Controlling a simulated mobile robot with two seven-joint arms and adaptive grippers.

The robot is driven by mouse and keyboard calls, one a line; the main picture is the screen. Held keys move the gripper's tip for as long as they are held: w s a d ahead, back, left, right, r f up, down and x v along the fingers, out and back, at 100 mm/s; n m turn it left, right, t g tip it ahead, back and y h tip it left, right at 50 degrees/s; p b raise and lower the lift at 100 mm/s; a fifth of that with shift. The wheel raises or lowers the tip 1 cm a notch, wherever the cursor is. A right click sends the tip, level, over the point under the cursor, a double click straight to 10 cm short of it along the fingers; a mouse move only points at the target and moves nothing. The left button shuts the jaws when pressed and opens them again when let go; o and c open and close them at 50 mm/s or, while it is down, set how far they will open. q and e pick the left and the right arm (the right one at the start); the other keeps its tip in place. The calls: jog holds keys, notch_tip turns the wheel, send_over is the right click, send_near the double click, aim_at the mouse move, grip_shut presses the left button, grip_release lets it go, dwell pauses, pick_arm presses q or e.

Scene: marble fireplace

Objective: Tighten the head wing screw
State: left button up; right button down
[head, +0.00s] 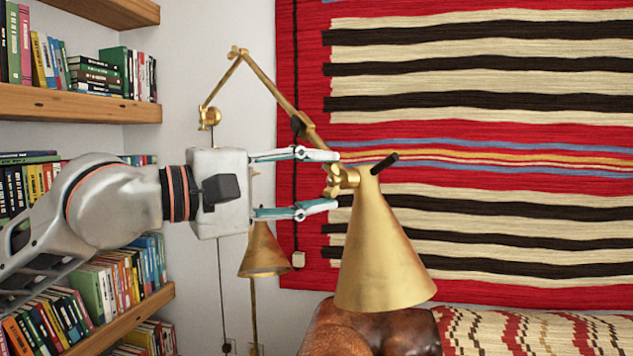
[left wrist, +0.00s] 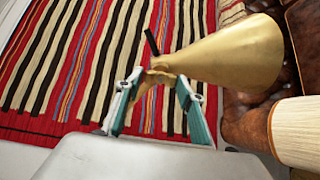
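A brass wall lamp has a jointed arm (head: 272,88) and a cone-shaped head (head: 381,255). The brass head wing screw (head: 338,181) sits at the joint between the arm's end and the cone's top. My left gripper (head: 336,180) points right at this joint, with its two fingers spread above and below the wing screw. In the left wrist view the fingers (left wrist: 157,88) are apart, with the screw (left wrist: 152,80) near their tips and the lamp head (left wrist: 228,55) beyond. I see no clear contact. My right gripper is not in view.
Bookshelves (head: 75,105) stand on the left, close to my left arm. A second brass lamp shade (head: 264,252) hangs behind the gripper. A striped textile (head: 480,120) covers the back wall. A brown leather seat (head: 372,328) is below the lamp head.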

pick_arm(q)
jog(key=shift+o, duration=1)
jog(key=shift+a, duration=0.1)
jog(key=v, duration=1.2)
